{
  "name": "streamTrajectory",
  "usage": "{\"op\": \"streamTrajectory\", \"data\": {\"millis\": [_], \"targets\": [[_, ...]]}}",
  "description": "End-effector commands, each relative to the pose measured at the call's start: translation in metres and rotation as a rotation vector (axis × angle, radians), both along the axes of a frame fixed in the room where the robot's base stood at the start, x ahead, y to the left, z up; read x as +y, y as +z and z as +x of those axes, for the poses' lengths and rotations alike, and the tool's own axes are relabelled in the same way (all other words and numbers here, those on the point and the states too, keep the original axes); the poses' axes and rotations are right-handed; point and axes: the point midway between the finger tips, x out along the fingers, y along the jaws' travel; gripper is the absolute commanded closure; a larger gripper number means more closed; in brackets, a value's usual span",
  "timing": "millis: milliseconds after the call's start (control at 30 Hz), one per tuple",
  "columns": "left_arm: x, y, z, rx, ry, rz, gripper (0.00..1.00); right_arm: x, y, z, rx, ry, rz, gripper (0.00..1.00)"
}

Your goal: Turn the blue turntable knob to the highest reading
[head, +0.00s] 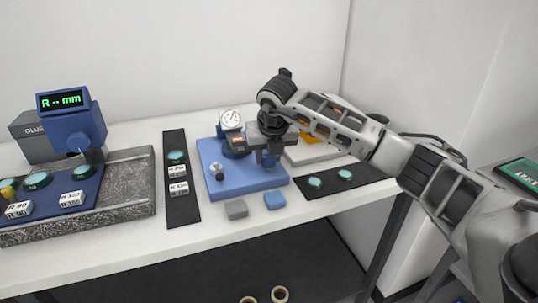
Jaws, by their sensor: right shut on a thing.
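A blue base plate (262,180) lies on the white bench. A round dial gauge (231,119) stands at its back; its reading is too small to make out. My right gripper (268,156) points down over the back right of the plate, shut on a small blue part that I take to be the blue turntable knob. The jaws hide most of it. A blue readout unit (82,132) at the left shows "R -- mm" in green, without a number. My left gripper is out of view.
A speckled stone slab (128,185) carries the readout unit. Dark strips with teal discs and white labelled blocks (179,188) lie beside the plate. A grey block (236,210) and a blue block (274,201) lie in front. A wall rises behind.

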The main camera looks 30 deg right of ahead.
Motion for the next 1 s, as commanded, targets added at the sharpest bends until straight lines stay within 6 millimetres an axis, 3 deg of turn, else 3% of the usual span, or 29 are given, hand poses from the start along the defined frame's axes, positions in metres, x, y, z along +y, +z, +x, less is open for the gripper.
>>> {"op": "streamTrajectory", "data": {"millis": [600,633,700,1000], "targets": [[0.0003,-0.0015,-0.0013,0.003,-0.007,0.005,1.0,-0.0002,0.0018,0.001,-0.003,-0.043,0.0,0.89],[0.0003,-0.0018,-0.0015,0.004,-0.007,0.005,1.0,-0.0003,0.0018,0.0009,-0.003,-0.043,0.0,0.61],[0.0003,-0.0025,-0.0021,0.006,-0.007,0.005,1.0,-0.0002,0.0018,0.0009,-0.003,-0.043,0.0,0.45],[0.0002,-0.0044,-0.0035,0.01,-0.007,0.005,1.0,0.0002,0.0018,0.0001,-0.001,-0.041,0.0,0.45]]}}
